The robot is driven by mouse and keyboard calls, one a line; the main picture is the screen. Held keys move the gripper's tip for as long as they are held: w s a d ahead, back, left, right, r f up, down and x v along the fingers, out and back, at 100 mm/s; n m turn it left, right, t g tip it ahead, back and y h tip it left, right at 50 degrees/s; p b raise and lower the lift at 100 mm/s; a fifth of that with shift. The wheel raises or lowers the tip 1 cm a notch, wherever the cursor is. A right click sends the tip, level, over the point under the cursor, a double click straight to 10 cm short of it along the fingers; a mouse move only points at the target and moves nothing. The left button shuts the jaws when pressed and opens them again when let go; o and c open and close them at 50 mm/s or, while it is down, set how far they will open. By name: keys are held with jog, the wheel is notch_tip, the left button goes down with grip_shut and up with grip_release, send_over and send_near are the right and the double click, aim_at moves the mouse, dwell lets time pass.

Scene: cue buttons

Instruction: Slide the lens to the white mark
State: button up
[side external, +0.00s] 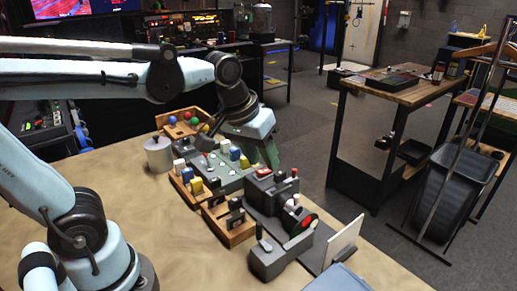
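My gripper (268,154) hangs over the far side of the bench, above and beside the green board (224,168). A dark grey track-like unit (283,240) lies nearer the camera, to the right of the wooden trays. It carries small red and white parts (307,221), and a white upright panel (343,245) stands at its right end. I cannot make out the lens or the white mark for certain at this size.
Wooden trays (236,232) with coloured blocks and balls crowd the middle of the tan table (130,190). A blue-grey item (340,280) lies at the front edge. The table's left part is clear.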

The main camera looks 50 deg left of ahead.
aim_at(297, 196)
jog(key=w+d+r+n+g, duration=0.2)
jog(key=w+d+n+g, duration=0.2)
jog(key=w+n, duration=0.25)
jog(key=shift+m, duration=0.45)
jog(key=f, duration=1.2)
jog(key=shift+w+d+f, duration=0.1)
jog(key=shift+w+d, duration=0.05)
jog(key=shift+w, duration=0.1)
grip_shut()
